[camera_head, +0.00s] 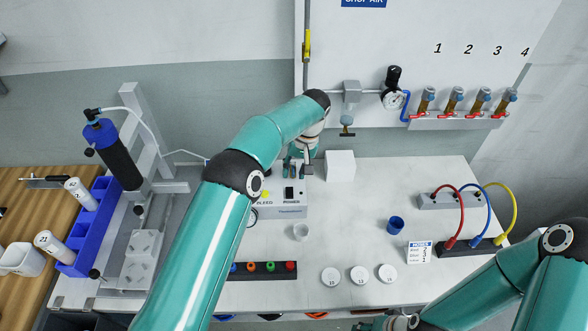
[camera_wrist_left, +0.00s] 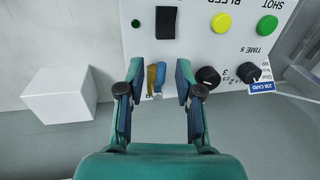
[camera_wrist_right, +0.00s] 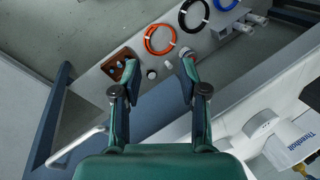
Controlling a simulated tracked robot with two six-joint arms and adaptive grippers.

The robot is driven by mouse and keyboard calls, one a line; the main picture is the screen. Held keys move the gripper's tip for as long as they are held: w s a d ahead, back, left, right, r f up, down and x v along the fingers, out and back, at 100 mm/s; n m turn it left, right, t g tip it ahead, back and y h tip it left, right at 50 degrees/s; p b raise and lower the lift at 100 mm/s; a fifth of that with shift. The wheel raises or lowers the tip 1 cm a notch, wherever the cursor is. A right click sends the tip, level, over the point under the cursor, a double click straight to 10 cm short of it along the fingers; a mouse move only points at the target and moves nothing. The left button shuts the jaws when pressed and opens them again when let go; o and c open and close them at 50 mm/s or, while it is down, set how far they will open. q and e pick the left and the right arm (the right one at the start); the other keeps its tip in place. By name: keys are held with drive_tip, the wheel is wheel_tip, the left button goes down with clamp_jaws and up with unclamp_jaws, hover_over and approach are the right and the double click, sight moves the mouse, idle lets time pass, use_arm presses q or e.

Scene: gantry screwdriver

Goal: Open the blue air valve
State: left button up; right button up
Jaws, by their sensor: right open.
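The blue air valve, a small blue handle (camera_wrist_left: 160,75) beside a brass-coloured part, sits at the edge of the light control box (camera_wrist_left: 195,40) with its knobs and buttons. My left gripper (camera_wrist_left: 158,69) is open, with one finger on each side of the valve and gaps visible. In the head view, my left gripper (camera_head: 299,168) is at the back of the control box (camera_head: 285,207), and the arm hides part of it. The valve is not clear in that view. My right gripper (camera_wrist_right: 158,68) is open and empty, away from the box.
A white block (camera_head: 340,165) stands beside the left gripper. A regulator (camera_head: 393,98) hangs on the wall panel.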

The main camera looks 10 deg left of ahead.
use_arm(q)
wheel_tip(320, 180, up, 7)
drive_tip(key=d, duration=0.1)
drive_tip(key=shift+w+d, duration=0.2)
drive_tip(key=shift+w, duration=0.05)
idle(0.3)
drive_tip(key=shift+r, duration=0.1)
idle(0.3)
